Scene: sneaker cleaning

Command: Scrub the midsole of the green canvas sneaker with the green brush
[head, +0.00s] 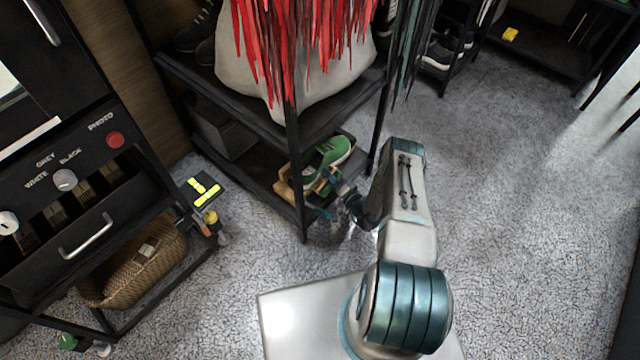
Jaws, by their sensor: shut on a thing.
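The green canvas sneaker (336,152), with a pale midsole, rests tilted on the lower shelf of the dark rack, on or against a tan wooden support (288,188). My gripper (334,186) reaches in from the right at the rack's front edge, just below and in front of the sneaker. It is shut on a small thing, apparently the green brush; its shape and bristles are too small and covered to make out. I cannot tell whether it touches the midsole.
The rack's black front post (296,175) stands left of my gripper, and the upper shelf (330,122) with a large pale bag and red strips hangs above. A dark cabinet (95,190) with knobs and a wicker basket (135,270) are left. Carpet (530,200) at right is clear.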

